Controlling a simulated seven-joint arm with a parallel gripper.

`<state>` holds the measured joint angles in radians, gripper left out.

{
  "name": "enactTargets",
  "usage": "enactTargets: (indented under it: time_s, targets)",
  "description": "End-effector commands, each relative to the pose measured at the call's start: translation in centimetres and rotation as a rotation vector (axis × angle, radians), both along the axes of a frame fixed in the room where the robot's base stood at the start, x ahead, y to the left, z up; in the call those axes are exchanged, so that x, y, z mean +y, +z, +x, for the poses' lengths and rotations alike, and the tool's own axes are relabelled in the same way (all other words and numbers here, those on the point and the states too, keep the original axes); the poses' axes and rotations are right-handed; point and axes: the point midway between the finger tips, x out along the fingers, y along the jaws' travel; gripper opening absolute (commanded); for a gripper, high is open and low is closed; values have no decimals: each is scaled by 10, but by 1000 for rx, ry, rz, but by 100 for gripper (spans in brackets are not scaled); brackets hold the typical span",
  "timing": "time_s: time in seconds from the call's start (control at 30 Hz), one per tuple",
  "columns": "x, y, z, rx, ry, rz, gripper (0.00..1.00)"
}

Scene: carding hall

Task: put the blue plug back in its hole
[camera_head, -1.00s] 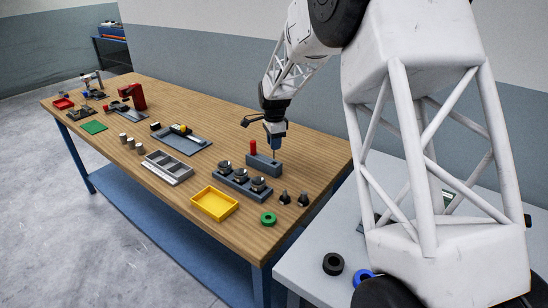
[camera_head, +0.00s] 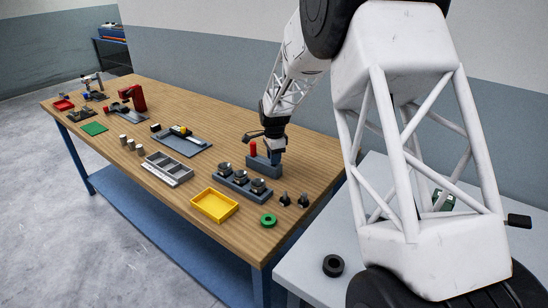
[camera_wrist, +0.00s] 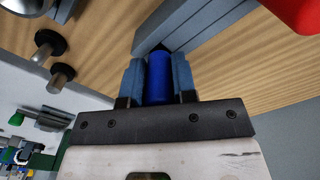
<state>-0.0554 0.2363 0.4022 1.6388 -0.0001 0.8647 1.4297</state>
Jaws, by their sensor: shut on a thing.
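The blue plug (camera_wrist: 159,80) shows in the wrist view, upright between the two blue-grey fingers of my gripper (camera_wrist: 159,76), which is shut on it. The grey block (camera_head: 262,171) stands on the wooden bench, with the red plug (camera_head: 253,147) upright at its left end. In the head view my gripper (camera_head: 275,158) is low, at the right end of the block. In the wrist view the block (camera_wrist: 205,24) lies just beyond the blue plug, with a dark patch near the plug's far end. I cannot tell whether the plug's tip is inside the hole.
A grey holder with several dark round knobs (camera_head: 232,185) stands close in front of the block. Two small dark knobbed pieces (camera_head: 294,200), a green ring (camera_head: 268,220) and a yellow tray (camera_head: 215,204) are nearby. A black ring (camera_head: 333,265) lies on the grey table.

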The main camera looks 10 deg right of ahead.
Motion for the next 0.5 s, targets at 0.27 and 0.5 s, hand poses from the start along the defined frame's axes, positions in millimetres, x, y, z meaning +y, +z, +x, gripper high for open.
enactTargets:
  time_s: [0.27, 0.5]
  targets:
    - [0, -1, 0, 0, 0, 0, 2]
    - [0, -5, 0, 0, 0, 0, 2]
